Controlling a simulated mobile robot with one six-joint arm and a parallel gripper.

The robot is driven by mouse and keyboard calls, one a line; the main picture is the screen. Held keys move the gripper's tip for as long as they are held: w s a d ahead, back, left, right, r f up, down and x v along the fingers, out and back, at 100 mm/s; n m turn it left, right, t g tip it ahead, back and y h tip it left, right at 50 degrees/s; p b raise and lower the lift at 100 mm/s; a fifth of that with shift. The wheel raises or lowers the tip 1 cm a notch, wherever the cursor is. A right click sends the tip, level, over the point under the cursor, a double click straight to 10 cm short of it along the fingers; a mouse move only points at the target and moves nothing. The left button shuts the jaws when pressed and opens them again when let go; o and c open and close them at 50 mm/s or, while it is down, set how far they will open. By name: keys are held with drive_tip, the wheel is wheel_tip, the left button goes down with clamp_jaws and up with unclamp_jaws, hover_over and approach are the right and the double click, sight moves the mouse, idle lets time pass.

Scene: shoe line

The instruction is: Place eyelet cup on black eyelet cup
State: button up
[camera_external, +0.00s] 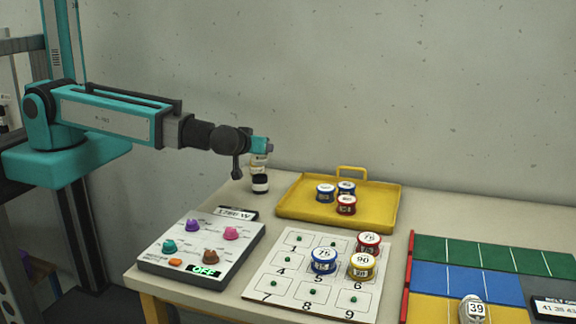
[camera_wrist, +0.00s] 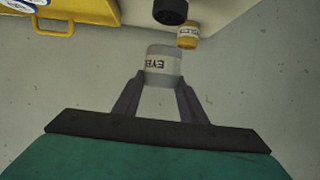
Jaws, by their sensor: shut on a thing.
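My gripper (camera_wrist: 160,85) is shut on a pale grey eyelet cup (camera_wrist: 163,60) with a white label reading "EYE…", seen between the two fingers in the wrist view. In the external view my gripper (camera_external: 262,147) is at the back left of the table, above a black cup with a white label (camera_external: 260,184). The held cup is small there, and I cannot tell whether it touches what is below. In the wrist view a black cup (camera_wrist: 170,11) shows beyond the held cup, partly cut by the frame top. An orange cup with a white label (camera_wrist: 188,36) is beside it.
A yellow tray (camera_external: 290,207) with several labelled tins stands just right of the cups. A control panel (camera_external: 200,247) with coloured knobs is in front. A numbered board (camera_external: 285,262) with tins and a coloured strip mat (camera_external: 443,275) are further right. The wall is close behind.

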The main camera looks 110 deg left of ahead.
sight(256, 158)
drive_tip(key=shift+f, duration=0.2)
drive_tip(key=shift+f, duration=0.1)
drive_tip(key=shift+f+p, duration=0.6)
drive_tip(key=shift+f, duration=1.1)
drive_tip(key=shift+f, duration=0.15)
drive_tip(key=o, duration=1.1)
drive_tip(key=shift+o, duration=0.2)
drive_tip(key=shift+r, duration=0.2)
